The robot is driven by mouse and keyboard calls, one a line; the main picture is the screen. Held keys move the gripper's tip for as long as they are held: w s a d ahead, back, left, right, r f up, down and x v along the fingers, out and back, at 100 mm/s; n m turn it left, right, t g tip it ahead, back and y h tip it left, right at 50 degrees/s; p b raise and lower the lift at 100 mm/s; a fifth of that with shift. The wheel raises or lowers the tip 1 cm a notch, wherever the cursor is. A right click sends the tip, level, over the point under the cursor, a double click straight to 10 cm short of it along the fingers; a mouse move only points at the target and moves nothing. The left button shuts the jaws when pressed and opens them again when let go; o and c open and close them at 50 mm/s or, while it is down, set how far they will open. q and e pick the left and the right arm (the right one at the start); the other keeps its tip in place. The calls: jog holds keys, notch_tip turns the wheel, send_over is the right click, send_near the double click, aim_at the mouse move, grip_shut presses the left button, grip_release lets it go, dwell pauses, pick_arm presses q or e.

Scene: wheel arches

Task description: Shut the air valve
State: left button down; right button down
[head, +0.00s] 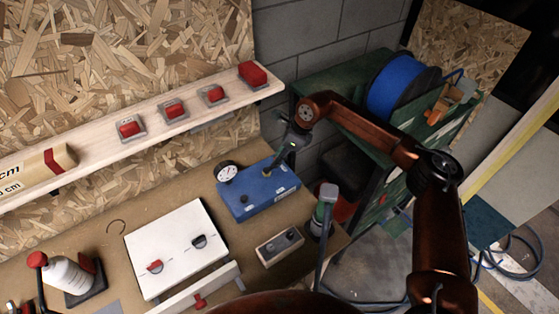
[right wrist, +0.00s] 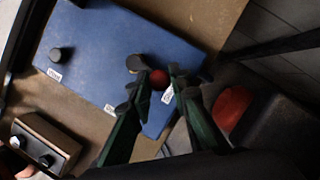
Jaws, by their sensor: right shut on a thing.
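The blue box (head: 258,190) stands on the bench with a round white gauge (head: 227,171) at its left corner. The wrist view shows the blue box (right wrist: 115,45) from close above, with a dark knob (right wrist: 62,55) and white labels. My right gripper (head: 284,160) is over the far right part of the box. In the wrist view its fingers (right wrist: 160,86) are shut around a red ball-shaped knob (right wrist: 158,78) at the box's edge. The arm and fingers hide the knob in the head view. My left gripper is not in view.
A white panel (head: 180,235) with a red and a black knob lies left of the box. A small wooden block (head: 279,246) with dark knobs is in front. A grey-topped tool (head: 327,192) stands right. A shelf (head: 150,130) with red switches runs behind.

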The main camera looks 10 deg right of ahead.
dwell(0.6)
jog(key=c, duration=1.8)
grip_release()
jog(key=shift+w, duration=0.1)
jog(key=shift+r, duration=0.1)
jog(key=v, duration=1.1)
jog(key=shift+d+r, duration=0.2)
jog(key=shift+r, duration=0.15)
